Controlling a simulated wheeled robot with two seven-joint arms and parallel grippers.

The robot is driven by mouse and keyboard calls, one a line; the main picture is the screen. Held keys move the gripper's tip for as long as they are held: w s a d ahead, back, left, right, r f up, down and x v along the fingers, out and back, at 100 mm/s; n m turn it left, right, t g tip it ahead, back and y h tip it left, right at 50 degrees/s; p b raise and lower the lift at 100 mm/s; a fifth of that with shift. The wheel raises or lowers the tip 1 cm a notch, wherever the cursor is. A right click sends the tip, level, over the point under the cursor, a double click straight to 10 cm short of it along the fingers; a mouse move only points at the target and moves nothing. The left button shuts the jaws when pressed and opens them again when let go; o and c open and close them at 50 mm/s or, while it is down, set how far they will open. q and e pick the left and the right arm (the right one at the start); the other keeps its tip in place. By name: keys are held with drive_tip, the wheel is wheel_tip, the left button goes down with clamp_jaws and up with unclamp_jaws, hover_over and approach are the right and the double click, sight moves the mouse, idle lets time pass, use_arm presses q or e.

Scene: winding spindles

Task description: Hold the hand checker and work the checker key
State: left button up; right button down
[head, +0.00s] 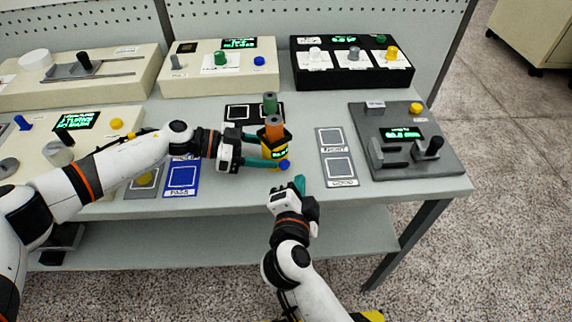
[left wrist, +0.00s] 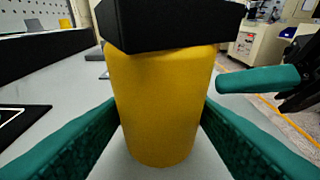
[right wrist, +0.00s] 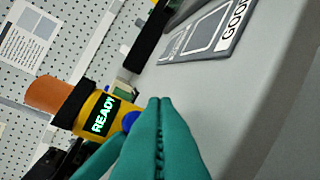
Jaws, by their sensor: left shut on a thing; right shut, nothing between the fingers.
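The hand checker (head: 280,150) has a yellow body, a black collar, an orange top and a small green-lit display. My left gripper (head: 264,163) is shut on its yellow body, which also fills the middle of the left wrist view (left wrist: 160,110). In the right wrist view the checker (right wrist: 92,112) shows READY. The blue checker key (right wrist: 131,121) is on its side below the display, partly hidden by my right fingers. My right gripper (head: 300,184) is shut and empty, its tips close to the key (head: 285,165). I cannot tell whether they touch.
A green-topped spindle (head: 270,103) stands behind the checker on a black pad. Grey marked pads (head: 340,170) lie to the right, a blue pad (head: 182,177) to the left. A grey device (head: 405,140) and a black box (head: 352,64) stand further right and back.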

sight(288, 174)
drive_tip(key=shift+w+a, duration=0.6)
drive_tip(key=shift+w, duration=0.25)
drive_tip(key=shift+w, duration=0.15)
idle(1.4)
drive_tip(key=shift+w+a, duration=0.2)
use_arm(q)
drive_tip(key=shift+s+d, duration=0.1)
use_arm(e)
drive_tip(key=shift+w+a, duration=0.3)
drive_tip(key=shift+w, duration=0.2)
idle(0.9)
drive_tip(key=shift+s, duration=0.1)
drive_tip(key=shift+s+d+r, duration=0.1)
drive_tip(key=shift+s+d, duration=0.45)
drive_tip(key=shift+s, duration=0.25)
drive_tip(key=shift+s+d, duration=0.45)
drive_tip(key=shift+s, duration=0.25)
drive_tip(key=shift+s+d, duration=0.4)
drive_tip(key=shift+s, duration=0.35)
drive_tip(key=shift+s+d, duration=0.45)
drive_tip(key=shift+s, duration=0.25)
